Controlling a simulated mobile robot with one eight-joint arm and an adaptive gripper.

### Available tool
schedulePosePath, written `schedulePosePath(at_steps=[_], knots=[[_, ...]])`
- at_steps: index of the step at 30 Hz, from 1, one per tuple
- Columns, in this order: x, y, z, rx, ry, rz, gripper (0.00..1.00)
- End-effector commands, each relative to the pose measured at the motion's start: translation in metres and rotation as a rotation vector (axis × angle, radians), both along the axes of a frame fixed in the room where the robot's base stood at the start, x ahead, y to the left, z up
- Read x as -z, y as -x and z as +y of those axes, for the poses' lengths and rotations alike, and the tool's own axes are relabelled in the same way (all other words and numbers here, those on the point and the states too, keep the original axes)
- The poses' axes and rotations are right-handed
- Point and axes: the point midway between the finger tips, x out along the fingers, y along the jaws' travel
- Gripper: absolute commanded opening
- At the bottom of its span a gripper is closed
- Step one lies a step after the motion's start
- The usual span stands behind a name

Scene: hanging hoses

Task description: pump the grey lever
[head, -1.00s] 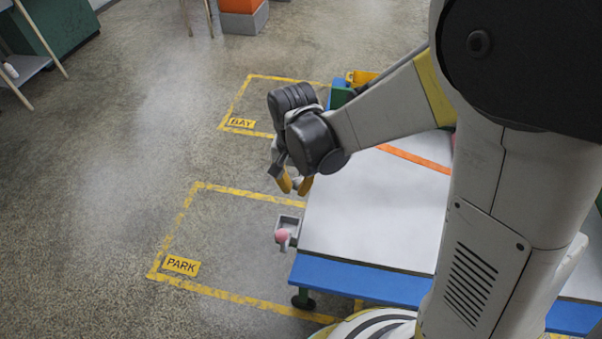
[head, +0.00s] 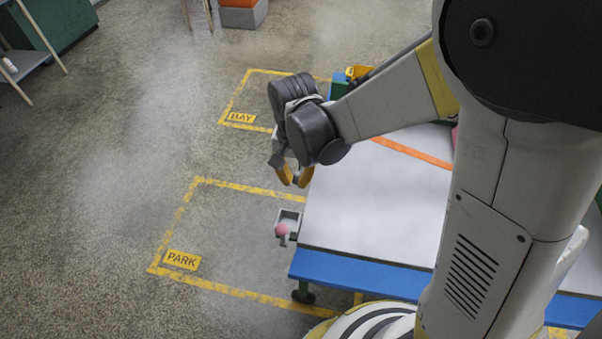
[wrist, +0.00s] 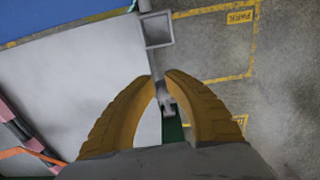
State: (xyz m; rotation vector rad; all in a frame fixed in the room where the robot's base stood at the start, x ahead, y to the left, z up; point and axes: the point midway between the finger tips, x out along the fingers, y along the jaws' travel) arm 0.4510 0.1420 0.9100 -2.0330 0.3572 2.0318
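My gripper (head: 295,178) hangs over the left edge of the white-topped table (head: 370,215) in the head view, fingers down. In the wrist view its two yellow fingers (wrist: 160,76) stand apart with a narrow gap between the tips. A small light grey part (wrist: 165,98), perhaps the grey lever, shows between the fingers above something dark green. I cannot tell whether the fingers touch it. In the head view my gripper hides that spot. A grey bracket (head: 290,218) with a pink knob (head: 281,230) sticks out from the table's left side, nearer than the gripper.
The table has a blue front edge (head: 345,276) and an orange stripe (head: 412,153). Yellow floor lines mark areas with BAY (head: 241,117) and PARK (head: 182,260) signs. The floor left of the table is clear. A green cabinet (head: 55,30) stands far left.

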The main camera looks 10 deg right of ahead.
Motion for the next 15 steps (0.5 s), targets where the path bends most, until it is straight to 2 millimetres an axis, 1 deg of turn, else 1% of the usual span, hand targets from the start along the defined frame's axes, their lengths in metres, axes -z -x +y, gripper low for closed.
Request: schedulePosePath(at_steps=[1, 9, 15], knots=[[0.006, 0.001, 0.000, -0.001, 0.000, 0.000, 0.13], [0.025, 0.006, 0.002, 0.000, 0.000, -0.001, 0.13], [0.033, 0.009, 0.003, 0.001, 0.001, -0.002, 0.13]])
